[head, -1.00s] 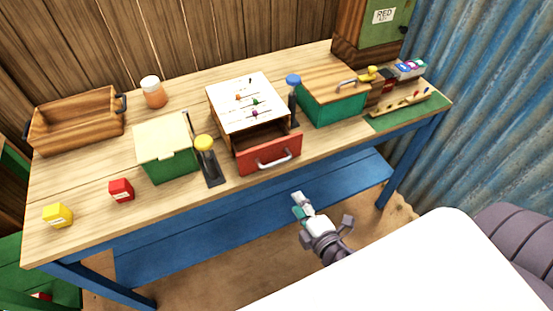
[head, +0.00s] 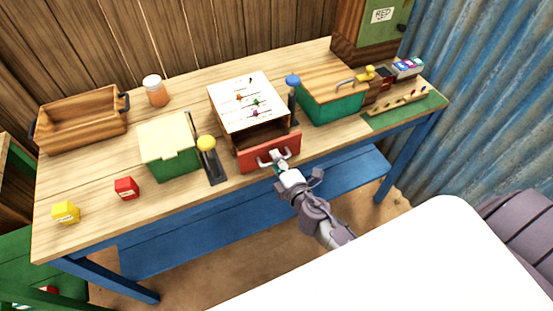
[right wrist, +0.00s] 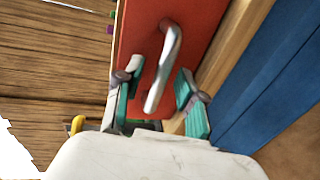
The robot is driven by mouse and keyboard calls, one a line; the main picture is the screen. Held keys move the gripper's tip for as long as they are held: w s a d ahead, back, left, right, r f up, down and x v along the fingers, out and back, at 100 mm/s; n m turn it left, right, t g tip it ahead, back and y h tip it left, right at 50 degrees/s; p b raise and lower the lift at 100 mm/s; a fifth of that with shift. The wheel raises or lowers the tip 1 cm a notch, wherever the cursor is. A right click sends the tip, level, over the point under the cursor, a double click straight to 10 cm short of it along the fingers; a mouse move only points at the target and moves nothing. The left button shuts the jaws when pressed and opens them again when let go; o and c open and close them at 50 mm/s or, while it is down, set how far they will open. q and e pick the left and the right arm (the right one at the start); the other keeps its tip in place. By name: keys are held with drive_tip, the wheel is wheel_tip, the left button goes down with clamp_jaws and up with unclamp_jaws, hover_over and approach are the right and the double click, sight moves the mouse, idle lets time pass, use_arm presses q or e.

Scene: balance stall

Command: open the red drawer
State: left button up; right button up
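The red drawer (head: 290,146) stands partly out of the white-topped cabinet (head: 240,96), with its dark inside showing. Its silver bar handle (right wrist: 171,45) crosses the red front, which also fills the middle of the right wrist view (right wrist: 142,38). My right gripper (head: 281,169) is at the handle, in front of the drawer. In the right wrist view its two teal-padded fingers (right wrist: 154,88) are spread, with the near end of the handle between them and gaps visible on both sides. My left gripper is out of view.
A yellow-knobbed lever (head: 210,160) and a green box (head: 170,150) stand left of the cabinet. A blue-knobbed lever (head: 292,98) and a teal box (head: 333,107) stand right. Red (head: 127,188) and yellow (head: 66,212) blocks sit at the table's left front.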

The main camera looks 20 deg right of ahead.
drive_tip(key=shift+w, duration=0.3)
clamp_jaws()
drive_tip(key=shift+s+f, duration=0.1)
drive_tip(key=shift+s, duration=0.05)
